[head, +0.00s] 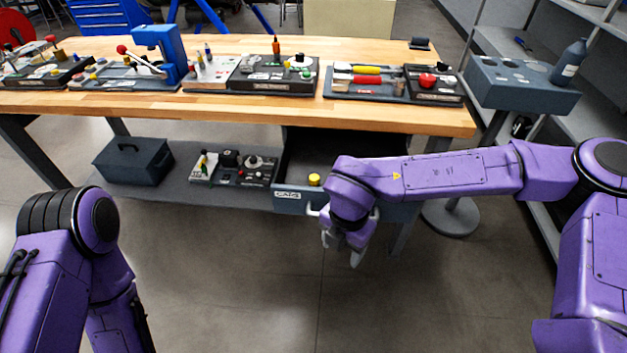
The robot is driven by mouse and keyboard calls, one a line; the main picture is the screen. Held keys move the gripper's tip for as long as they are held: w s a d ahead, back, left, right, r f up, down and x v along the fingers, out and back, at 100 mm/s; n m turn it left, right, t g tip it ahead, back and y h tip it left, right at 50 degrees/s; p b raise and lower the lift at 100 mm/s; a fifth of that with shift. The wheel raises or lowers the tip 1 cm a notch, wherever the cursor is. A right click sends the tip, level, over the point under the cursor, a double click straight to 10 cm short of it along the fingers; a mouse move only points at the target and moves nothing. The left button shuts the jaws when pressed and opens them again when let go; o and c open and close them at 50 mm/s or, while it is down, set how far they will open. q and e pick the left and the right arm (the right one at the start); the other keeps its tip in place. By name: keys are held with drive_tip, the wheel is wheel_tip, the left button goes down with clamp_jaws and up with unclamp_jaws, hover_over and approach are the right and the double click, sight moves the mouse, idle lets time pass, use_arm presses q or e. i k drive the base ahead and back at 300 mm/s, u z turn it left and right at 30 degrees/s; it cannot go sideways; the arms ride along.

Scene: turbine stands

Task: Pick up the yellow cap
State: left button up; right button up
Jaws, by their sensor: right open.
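The yellow cap (314,180) sits inside the open drawer (288,196) under the workbench, near the drawer's front. The drawer front carries a white label and a pale handle. My right gripper (342,252) points down in front of the drawer, to the right of and nearer than the cap, open and apart from it. My right forearm and wrist hide the right part of the drawer. My left arm shows at the left edge, but its gripper is out of view.
The wooden workbench (225,103) bears several tool trays and a blue press (160,50). A lower shelf (190,190) holds a dark toolbox (133,162) and a parts tray. A stand with a bottle (568,62) is at right. The floor in front is clear.

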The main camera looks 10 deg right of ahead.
sight(314, 178)
drive_tip(key=z, duration=0.05)
drive_tip(key=i, duration=1)
drive_tip(key=u, duration=0.05)
